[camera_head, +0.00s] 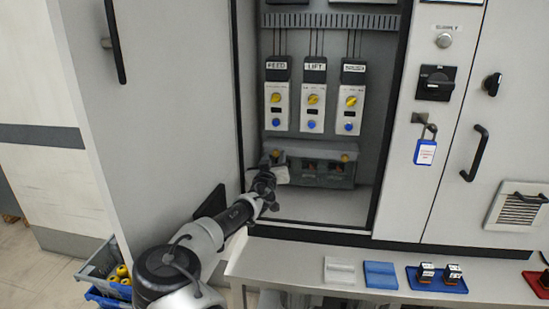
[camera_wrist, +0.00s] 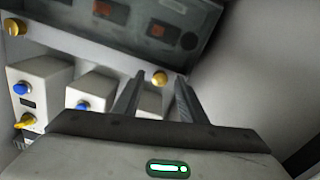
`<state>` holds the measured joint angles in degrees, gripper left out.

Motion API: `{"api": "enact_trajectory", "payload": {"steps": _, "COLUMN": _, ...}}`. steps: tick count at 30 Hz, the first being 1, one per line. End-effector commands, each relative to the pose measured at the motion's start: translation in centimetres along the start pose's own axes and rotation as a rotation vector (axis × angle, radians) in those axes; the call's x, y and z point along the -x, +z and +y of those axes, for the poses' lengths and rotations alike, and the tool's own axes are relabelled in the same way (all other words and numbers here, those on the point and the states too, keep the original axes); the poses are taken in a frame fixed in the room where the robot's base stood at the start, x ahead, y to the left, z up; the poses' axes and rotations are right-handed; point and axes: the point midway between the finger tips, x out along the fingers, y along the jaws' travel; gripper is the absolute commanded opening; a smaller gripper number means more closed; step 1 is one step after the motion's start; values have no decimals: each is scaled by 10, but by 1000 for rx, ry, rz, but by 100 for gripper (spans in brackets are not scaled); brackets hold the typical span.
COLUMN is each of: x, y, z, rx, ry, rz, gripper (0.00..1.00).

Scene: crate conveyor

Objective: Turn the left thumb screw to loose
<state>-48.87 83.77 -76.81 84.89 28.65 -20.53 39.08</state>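The left thumb screw (camera_head: 276,154) is a small yellow knob at the upper left of a grey terminal unit (camera_head: 327,173) low in the open cabinet. In the wrist view, which is turned upside down, this screw (camera_wrist: 160,78) shows in line with the gap between my fingertips. My gripper (camera_wrist: 160,84) is open, with a finger on either side of the gap. I cannot tell whether the fingertips touch the screw or how deep it sits between them. In the head view my gripper (camera_head: 272,172) is at the unit's left end. The right thumb screw (camera_head: 345,157) is yellow too.
Modules labelled FEED (camera_head: 276,103), LIFT (camera_head: 312,105) and a third (camera_head: 350,103), with yellow and blue knobs, hang above the unit. The cabinet's left wall is close to my arm. A shelf (camera_head: 390,292) below carries a blue tray (camera_head: 437,280).

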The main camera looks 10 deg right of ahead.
Motion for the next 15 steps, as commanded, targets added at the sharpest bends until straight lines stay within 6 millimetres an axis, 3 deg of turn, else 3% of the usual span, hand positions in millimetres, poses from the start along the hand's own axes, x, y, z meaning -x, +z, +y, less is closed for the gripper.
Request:
{"api": "enact_trajectory", "payload": {"steps": 11, "x": -6, "y": 1, "z": 0, "rx": 0, "ry": 0, "rz": -1, "gripper": 36}}
{"api": "enact_trajectory", "payload": {"steps": 15, "x": -5, "y": 0, "z": 0, "rx": 0, "ry": 0, "rz": -1, "gripper": 12}}
